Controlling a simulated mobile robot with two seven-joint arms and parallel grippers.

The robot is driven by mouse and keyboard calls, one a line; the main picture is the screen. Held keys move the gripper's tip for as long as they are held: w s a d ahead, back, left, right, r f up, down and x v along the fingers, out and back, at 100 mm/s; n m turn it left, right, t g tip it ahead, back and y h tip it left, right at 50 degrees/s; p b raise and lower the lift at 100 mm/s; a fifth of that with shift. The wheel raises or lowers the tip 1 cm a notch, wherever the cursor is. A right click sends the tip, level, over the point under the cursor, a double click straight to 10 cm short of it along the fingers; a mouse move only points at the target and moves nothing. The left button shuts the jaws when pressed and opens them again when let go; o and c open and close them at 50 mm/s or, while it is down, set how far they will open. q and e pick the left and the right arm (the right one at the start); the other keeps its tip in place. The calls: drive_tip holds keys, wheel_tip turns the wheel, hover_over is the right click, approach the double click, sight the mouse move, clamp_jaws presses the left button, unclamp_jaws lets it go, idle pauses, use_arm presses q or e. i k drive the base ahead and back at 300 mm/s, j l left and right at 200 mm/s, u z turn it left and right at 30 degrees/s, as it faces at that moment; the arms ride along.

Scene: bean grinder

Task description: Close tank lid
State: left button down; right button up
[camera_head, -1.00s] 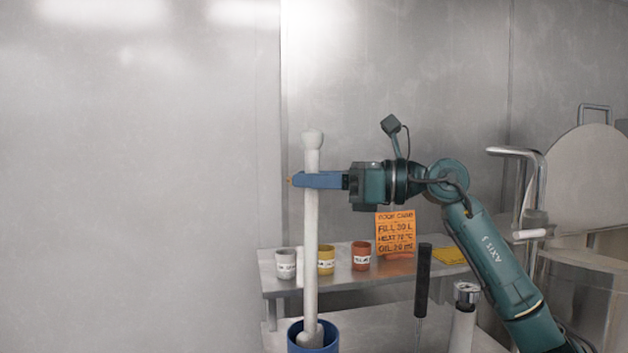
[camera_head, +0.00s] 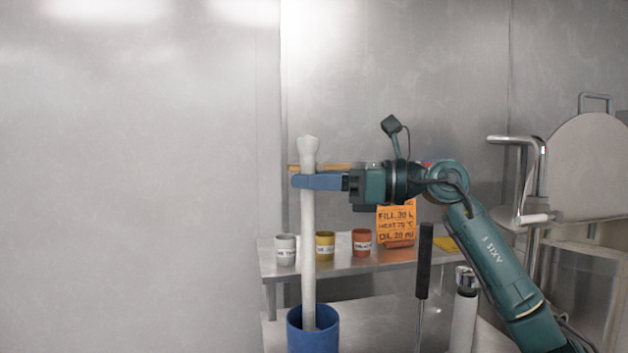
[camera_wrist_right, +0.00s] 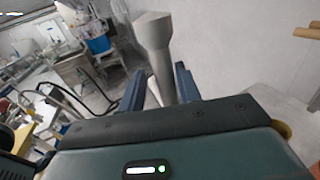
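The tank lid (camera_head: 588,165) is a round grey metal disc at the right of the head view. It stands raised, with a bar handle (camera_head: 595,97) at its top. The metal tank (camera_head: 583,290) is below it, partly hidden by my right arm. My right gripper (camera_head: 310,181) is well to the left of the lid. Its blue fingers are on either side of a pale pole (camera_head: 309,240) and seem shut on it. The wrist view shows the pole (camera_wrist_right: 158,45) between the fingers (camera_wrist_right: 160,85). My left gripper is out of view.
The pole's lower end is in a blue bucket (camera_head: 312,335). A metal shelf (camera_head: 345,266) holds a white cup (camera_head: 285,250), a yellow cup (camera_head: 325,246), an orange-brown cup (camera_head: 362,242) and an orange note (camera_head: 396,225). A black-handled tool (camera_head: 424,260) and bent pipe (camera_head: 540,165) stand near my arm.

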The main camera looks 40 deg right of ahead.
sight(587, 178)
drive_tip(key=k+l+z, duration=0.1)
drive_tip(key=k+l, duration=0.45)
drive_tip(key=k, duration=0.2)
drive_tip(key=k+l, duration=0.3)
drive_tip(key=k, duration=0.2)
